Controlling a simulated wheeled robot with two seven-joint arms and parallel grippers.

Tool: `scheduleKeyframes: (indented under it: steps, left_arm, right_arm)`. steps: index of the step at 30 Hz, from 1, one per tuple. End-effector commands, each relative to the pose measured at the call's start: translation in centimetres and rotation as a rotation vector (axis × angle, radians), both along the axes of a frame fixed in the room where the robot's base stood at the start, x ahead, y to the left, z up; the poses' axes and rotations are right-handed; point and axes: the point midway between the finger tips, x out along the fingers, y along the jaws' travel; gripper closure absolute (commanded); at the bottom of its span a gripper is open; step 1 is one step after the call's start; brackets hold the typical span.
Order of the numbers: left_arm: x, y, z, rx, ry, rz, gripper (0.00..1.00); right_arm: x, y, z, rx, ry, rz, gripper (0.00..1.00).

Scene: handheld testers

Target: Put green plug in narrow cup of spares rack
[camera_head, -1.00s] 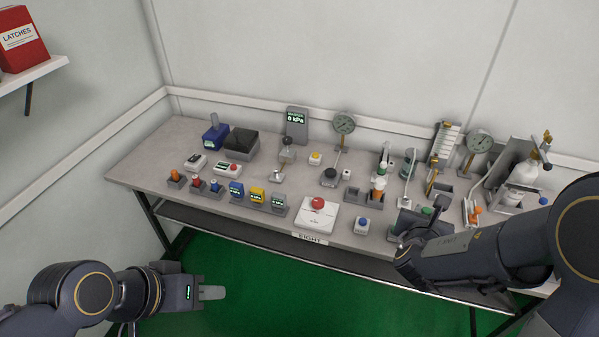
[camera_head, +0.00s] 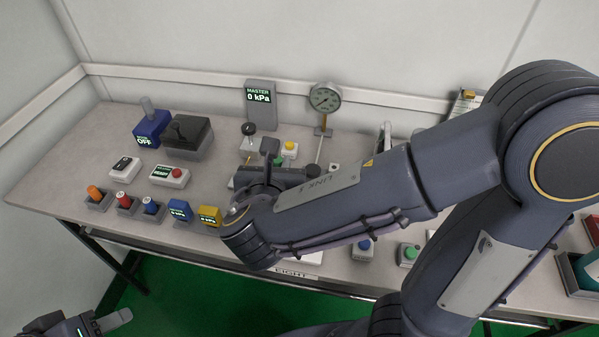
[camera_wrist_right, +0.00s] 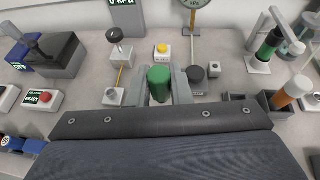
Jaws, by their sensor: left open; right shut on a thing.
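The green plug (camera_wrist_right: 159,82) stands upright between the fingers of my right gripper (camera_wrist_right: 160,90) in the right wrist view. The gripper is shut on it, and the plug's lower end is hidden. In the head view my right gripper (camera_head: 272,163) is over the middle of the table, mostly hidden by its own arm. A grey holder (camera_wrist_right: 240,98) with an empty compartment and an orange-and-white plug (camera_wrist_right: 293,91) beside it is at right in the wrist view. I cannot tell whether this is the spares rack. My left gripper (camera_head: 117,319) is open and empty, low at the left.
A pressure gauge (camera_head: 325,97) and a master display (camera_head: 260,104) stand at the back. A yellow button box (camera_wrist_right: 162,49) and a black knob (camera_wrist_right: 196,74) are close to the held plug. Orange (camera_head: 95,193), red and blue plugs sit front left. My arm hides much of the right side.

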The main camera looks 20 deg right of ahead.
Motion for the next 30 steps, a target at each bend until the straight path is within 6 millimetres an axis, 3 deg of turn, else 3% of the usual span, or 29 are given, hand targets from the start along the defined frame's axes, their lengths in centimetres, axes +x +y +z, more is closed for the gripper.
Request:
scheduleKeyframes:
  steps: [10,15,25,30]
  left_arm:
    - [0.0,0.0,-1.5,0.000,-0.001,0.000,0.55]
    - [0.0,0.0,-2.6,0.000,-0.001,0.000,0.55]
    - [0.0,0.0,-3.1,0.000,-0.001,0.000,0.55]
    - [0.0,0.0,-4.0,0.000,-0.001,0.000,0.55]
  right_arm:
    - [7.9,-2.5,-3.9,-0.002,0.003,-0.007,1.00]
    - [10.4,-3.1,-7.1,-0.002,0.003,-0.004,1.00]
    - [12.3,-3.7,-9.2,-0.001,0.001,-0.003,1.00]
    - [12.6,-3.8,-11.9,-0.003,0.005,0.000,1.00]
